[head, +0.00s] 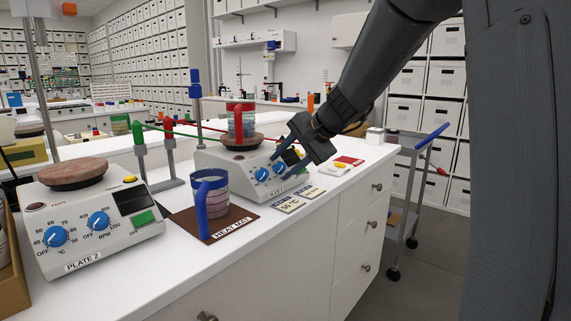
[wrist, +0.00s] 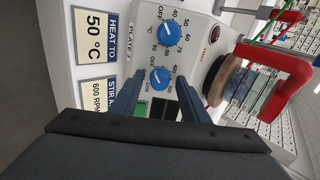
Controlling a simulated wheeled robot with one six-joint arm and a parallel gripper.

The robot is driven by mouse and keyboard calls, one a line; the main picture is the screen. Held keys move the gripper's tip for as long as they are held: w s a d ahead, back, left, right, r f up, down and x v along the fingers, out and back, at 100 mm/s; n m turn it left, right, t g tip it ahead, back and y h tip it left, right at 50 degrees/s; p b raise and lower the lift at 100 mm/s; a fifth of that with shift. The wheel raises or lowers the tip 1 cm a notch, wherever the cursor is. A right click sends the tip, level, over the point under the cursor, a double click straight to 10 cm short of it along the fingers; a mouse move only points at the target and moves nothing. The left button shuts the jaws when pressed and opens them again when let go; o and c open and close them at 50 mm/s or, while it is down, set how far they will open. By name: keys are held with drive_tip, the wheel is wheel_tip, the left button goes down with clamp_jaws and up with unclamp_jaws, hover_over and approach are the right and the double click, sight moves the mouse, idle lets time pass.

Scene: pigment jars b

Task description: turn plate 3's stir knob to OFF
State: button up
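Plate 3 (head: 225,176) is a white hotplate with two blue knobs on its sloped front; its label (wrist: 130,42) shows in the wrist view. The stir knob (wrist: 160,79), with the RPM scale, is the right knob (head: 280,168) in the head view. Its exact pointer setting is too small to tell. The heat knob (wrist: 168,33) is beside it. My gripper (wrist: 158,88) is open and empty, its dark fingers on either side of the stir knob in the wrist view; contact cannot be told. In the head view my gripper (head: 290,158) is at the plate's front panel.
A red-handled beaker (head: 241,122) stands on plate 3's top. A blue-handled beaker (head: 212,196) stands on the heat mat (head: 238,221) in front. Plate 2 (head: 118,238) is at left. Cards (head: 290,204) lie before plate 3. A cart (head: 410,190) stands at right.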

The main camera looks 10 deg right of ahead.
drive_tip(key=v, duration=0.7)
drive_tip(key=shift+s+d+r, duration=0.15)
drive_tip(key=shift+d+r, duration=0.1)
drive_tip(key=s+a+f+n+g+h+p, duration=0.1)
drive_tip(key=s+f, duration=0.4)
drive_tip(key=s, duration=0.5)
drive_tip(key=s+a+f+n+g+h+p, duration=0.1)
drive_tip(key=s+f+n+g+p, duration=0.3)
drive_tip(key=s, duration=0.6)
drive_tip(key=s+f+n+g+h+p, duration=0.2)
drive_tip(key=s+f+n+h+p, duration=0.1)
drive_tip(key=s+f, duration=0.5)
drive_tip(key=s+n+p, duration=0.1)
drive_tip(key=s+n, duration=0.1)
drive_tip(key=s, duration=0.1)
drive_tip(key=shift+a+g, duration=0.3)
drive_tip(key=shift+a, duration=0.1)
